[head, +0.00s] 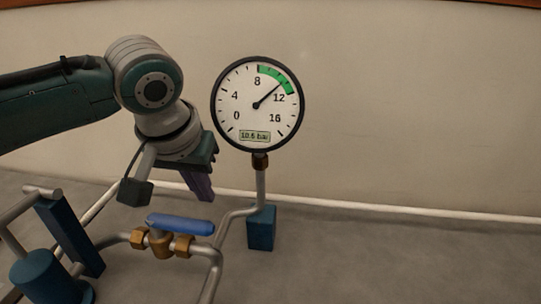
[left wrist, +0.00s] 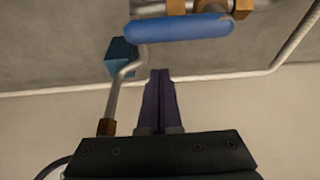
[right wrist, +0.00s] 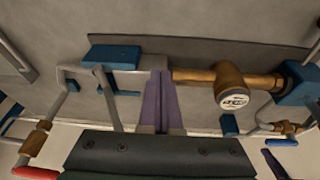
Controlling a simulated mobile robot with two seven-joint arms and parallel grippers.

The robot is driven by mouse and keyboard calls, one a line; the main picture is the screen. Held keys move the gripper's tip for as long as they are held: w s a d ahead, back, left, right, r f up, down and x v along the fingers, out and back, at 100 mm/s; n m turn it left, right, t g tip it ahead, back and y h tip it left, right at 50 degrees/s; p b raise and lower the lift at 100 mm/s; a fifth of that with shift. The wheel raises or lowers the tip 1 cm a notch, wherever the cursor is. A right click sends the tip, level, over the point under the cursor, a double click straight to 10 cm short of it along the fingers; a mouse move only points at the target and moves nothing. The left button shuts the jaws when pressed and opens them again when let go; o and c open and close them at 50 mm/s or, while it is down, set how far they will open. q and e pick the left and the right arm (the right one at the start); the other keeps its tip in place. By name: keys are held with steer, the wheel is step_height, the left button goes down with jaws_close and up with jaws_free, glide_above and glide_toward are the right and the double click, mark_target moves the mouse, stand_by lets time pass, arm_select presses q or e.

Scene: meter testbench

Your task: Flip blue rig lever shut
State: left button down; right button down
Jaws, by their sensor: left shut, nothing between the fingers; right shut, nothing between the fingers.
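The blue lever (head: 180,224) sits on a brass valve (head: 160,243) in a grey pipe, low in the head view. It lies roughly along the pipe's run. It also shows at the top of the left wrist view (left wrist: 180,28). My left gripper (head: 203,190) is shut and empty, pointing down just above and behind the lever; in the left wrist view its fingertips (left wrist: 160,76) are apart from it. My right gripper (right wrist: 161,75) shows only in its own wrist view, shut and empty, beside a brass fitting (right wrist: 232,85).
A round gauge (head: 258,104) stands right of my left gripper, its needle between 8 and 12. A blue block (head: 261,228) supports its pipe. Blue posts (head: 70,235) and pipes crowd the lower left. A red lever (right wrist: 35,173) shows in the right wrist view. The head view's right side is clear.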

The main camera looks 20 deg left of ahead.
mark_target(181, 229)
arm_select(q)
steer(key=shift+s+d+f+p, duration=0.1)
steer(key=shift+s+d+p, duration=0.1)
steer(key=shift+s, duration=0.55)
steer(key=shift+s+d+f+p, duration=0.1)
steer(key=shift+s+p, duration=0.1)
steer(key=shift+s, duration=0.5)
arm_select(e)
steer(key=shift+r, duration=0.75)
arm_select(q)
steer(key=shift+r, duration=0.1)
arm_select(e)
steer(key=shift+r, duration=0.1)
arm_select(q)
steer(key=shift+s+d+m+p, duration=0.15)
steer(key=shift+m+p, duration=0.15)
steer(key=shift+p, duration=0.15)
arm_select(e)
steer(key=shift+r, duration=0.4)
arm_select(q)
steer(key=shift+s+m+p, duration=0.15)
steer(key=shift+m+p, duration=0.15)
steer(key=shift+p, duration=0.1)
arm_select(e)
steer(key=shift+r, duration=0.35)
